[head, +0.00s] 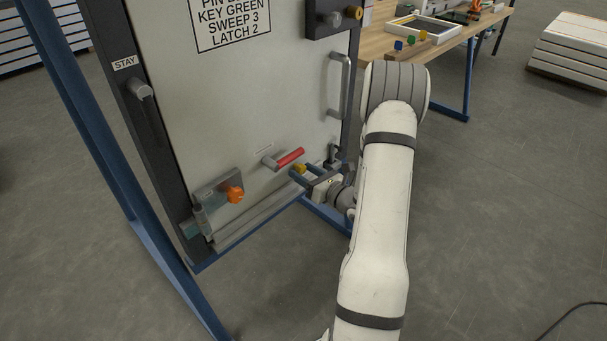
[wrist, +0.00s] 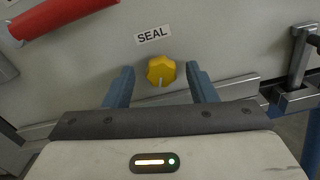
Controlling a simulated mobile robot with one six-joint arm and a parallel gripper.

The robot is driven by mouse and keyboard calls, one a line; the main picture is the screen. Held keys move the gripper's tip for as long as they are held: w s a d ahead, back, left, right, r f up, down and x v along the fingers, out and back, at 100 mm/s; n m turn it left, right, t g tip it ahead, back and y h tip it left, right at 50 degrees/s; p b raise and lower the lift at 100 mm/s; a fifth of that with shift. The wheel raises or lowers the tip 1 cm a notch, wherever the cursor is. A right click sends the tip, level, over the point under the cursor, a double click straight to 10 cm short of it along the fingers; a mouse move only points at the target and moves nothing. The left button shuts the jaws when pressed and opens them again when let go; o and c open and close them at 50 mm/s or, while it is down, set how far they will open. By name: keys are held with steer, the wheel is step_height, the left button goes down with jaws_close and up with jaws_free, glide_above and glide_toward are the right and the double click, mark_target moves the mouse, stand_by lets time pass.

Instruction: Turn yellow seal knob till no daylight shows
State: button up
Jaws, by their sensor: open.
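The yellow seal knob (wrist: 161,70) sits on the grey door panel below a label reading SEAL (wrist: 153,35) in the wrist view. It has a lobed rim and a pale mark pointing down. In the head view the knob (head: 299,169) is small and partly covered by my gripper. My gripper (wrist: 160,74) is open, with one blue-grey finger on each side of the knob and a visible gap to both. In the head view my gripper (head: 302,176) is low at the door's right side. Whether daylight shows at the door's lower edge cannot be told.
A red-handled lever (head: 289,157) is just left of the knob. An orange knob (head: 235,194) is farther left. A metal latch (wrist: 299,75) stands to the right, and a grey pull handle (head: 340,85) is above. A wooden table (head: 385,45) stands behind.

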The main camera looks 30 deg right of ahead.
steer(key=shift+s+d, duration=0.1)
steer(key=shift+s, duration=0.05)
steer(key=p+v, duration=0.1)
steer(key=v, duration=0.6)
steer(key=shift+s+p, duration=0.2)
steer(key=shift+p, duration=0.2)
